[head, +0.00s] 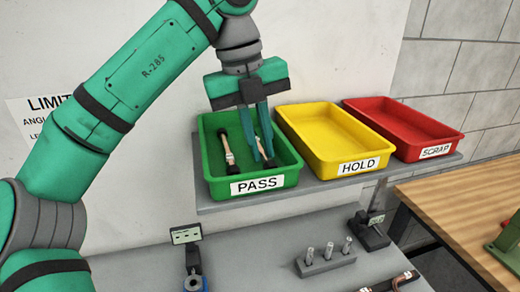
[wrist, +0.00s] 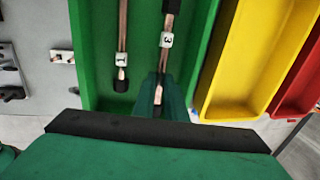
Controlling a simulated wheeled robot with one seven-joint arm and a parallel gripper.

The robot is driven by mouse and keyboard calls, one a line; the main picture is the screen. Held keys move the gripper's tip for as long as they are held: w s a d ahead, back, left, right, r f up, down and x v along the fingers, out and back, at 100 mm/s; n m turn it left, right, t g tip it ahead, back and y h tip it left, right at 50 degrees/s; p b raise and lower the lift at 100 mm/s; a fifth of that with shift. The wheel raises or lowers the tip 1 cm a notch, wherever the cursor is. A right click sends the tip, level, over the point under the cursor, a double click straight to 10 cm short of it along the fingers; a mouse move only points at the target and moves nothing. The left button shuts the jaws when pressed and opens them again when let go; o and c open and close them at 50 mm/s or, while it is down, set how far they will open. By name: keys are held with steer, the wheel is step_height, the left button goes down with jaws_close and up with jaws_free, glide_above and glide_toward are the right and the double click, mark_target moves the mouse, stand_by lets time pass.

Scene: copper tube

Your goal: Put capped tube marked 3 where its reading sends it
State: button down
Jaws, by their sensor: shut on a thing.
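My gripper (head: 263,133) is down inside the green PASS tray (head: 292,177) and is shut on the capped copper tube marked 3 (head: 262,141). In the wrist view the tube's white tag with a 3 (wrist: 166,40) shows above my fingers (wrist: 163,98), and its black cap is at the top. A second capped tube, tagged 1 (head: 228,150), lies in the same tray to the left, apart from tube 3. It also shows in the wrist view (wrist: 122,40). I cannot tell whether tube 3 touches the tray floor.
The empty yellow HOLD tray (head: 355,168) and empty red SCRAP tray (head: 437,152) stand to the right on the same shelf (head: 240,203). Below are a grey block with several pegs (head: 325,264), a small gauge stand (head: 186,236) and another stand (head: 370,232). A sign hangs on the wall at left (head: 32,108).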

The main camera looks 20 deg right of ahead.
steer(key=shift+f, duration=0.7)
steer(key=c, duration=1.8)
jaws_free()
step_height(320, 180, up, 12)
steer(key=a, duration=0.2)
steer(key=shift+a, duration=0.2)
steer(key=shift+f, duration=0.1)
